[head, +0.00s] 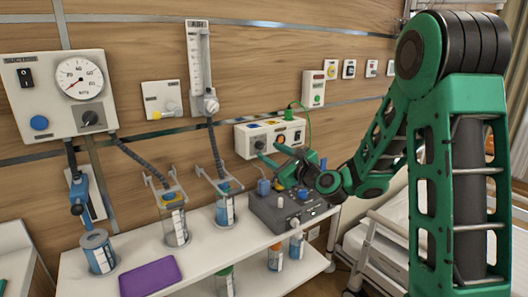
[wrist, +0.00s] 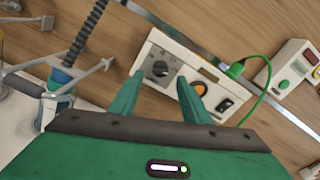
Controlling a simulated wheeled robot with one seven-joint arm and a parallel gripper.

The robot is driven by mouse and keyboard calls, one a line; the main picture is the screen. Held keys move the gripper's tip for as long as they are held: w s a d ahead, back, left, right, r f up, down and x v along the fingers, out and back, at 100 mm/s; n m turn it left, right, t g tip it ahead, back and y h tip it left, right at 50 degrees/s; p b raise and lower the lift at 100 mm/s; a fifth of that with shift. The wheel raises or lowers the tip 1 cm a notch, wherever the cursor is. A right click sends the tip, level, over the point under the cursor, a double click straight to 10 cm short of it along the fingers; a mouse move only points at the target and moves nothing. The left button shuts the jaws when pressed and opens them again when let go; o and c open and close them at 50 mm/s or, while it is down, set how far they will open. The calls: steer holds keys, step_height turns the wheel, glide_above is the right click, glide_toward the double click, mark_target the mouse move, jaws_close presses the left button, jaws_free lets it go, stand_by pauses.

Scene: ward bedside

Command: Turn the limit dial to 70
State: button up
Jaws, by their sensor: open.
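A white wall box (head: 243,142) carries a dark round dial (head: 259,145), an orange button and a black rocker switch. The dial also shows in the wrist view (wrist: 160,69), with scale marks around it too small to read. I cannot read a label that names it the limit dial. My gripper (head: 273,154) is open in front of this box. In the wrist view its green fingers (wrist: 160,76) appear on either side of the dial, with nothing between them. Whether they touch the box or dial cannot be told.
A grey control unit (head: 268,212) stands on the white shelf (head: 140,240) below my gripper. Suction jars (head: 174,225) and a purple pad (head: 150,277) are to the left. A gauge panel (head: 35,92) has another dark knob. A green cable (wrist: 262,88) plugs into the box.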

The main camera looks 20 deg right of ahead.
mark_target(261, 146)
steer(key=shift+x, duration=2.45)
steer(key=c, duration=1)
